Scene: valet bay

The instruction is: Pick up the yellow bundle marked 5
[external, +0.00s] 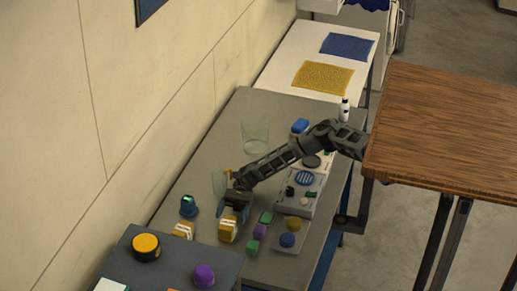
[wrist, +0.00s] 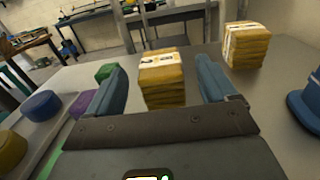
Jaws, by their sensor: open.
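Two yellow bundles with white bands are in view. One (wrist: 163,82) stands between and just beyond my gripper's blue fingers in the wrist view; it also shows in the external view (external: 228,230), below the gripper. The other bundle (wrist: 245,46) stands to the right in the wrist view and to the left in the external view (external: 184,230). The marks on the bands are too small to read, so I cannot tell which is the 5. My gripper (wrist: 160,72) is open, low over the grey table (external: 215,150), with nothing held.
A green block (wrist: 106,72), a purple block (wrist: 82,104) and a blue round piece (wrist: 42,105) lie left of the gripper in the wrist view. A blue knobbed object (wrist: 305,105) stands at the right. A clear glass (external: 255,136) stands farther back on the table.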

